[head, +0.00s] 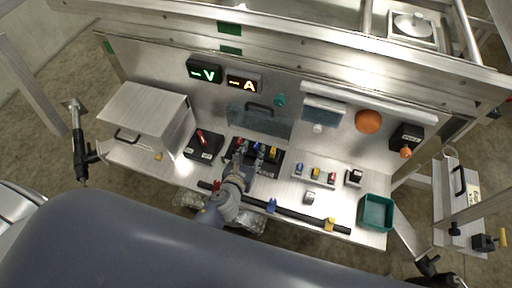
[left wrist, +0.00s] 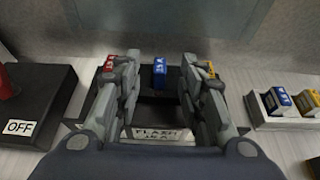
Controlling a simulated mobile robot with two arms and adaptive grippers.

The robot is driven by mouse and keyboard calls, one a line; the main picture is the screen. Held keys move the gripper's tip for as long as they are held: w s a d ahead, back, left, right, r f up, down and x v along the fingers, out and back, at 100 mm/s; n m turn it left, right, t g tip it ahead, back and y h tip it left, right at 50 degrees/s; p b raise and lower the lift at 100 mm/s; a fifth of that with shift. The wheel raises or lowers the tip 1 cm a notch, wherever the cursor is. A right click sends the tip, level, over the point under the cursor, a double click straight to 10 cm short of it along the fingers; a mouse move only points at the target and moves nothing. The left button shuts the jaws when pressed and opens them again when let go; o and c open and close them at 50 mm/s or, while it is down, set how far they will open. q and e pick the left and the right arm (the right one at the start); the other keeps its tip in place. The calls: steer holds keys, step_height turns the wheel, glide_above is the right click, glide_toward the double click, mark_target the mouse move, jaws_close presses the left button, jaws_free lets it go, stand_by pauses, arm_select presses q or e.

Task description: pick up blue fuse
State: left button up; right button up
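A blue fuse (left wrist: 160,72) stands upright in a black fuse holder (left wrist: 150,98), and it shows between my fingers in the left wrist view. A red fuse (left wrist: 110,64) is to its left and a yellow fuse (left wrist: 208,70) to its right, both partly hidden by my fingers. My left gripper (left wrist: 160,64) is open, one finger on each side of the blue fuse, with gaps visible between. In the head view, my left gripper (head: 246,158) reaches over the front of the holder and partly hides it. My right gripper is not in view.
A second rack (head: 313,179) with blue, yellow and red fuses stands right of the holder. A black switch box (head: 203,147) with a red lever stands left. A teal bin (head: 376,212) is at far right. A black bar (head: 298,215) runs along the front edge.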

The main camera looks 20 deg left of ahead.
mark_target(256, 148)
arm_select(q)
steer(key=x, duration=0.2)
steer(key=shift+w+f, duration=0.15)
steer(key=shift+w, duration=0.05)
steer(key=c, duration=0.8)
steer(key=shift+c, duration=0.2)
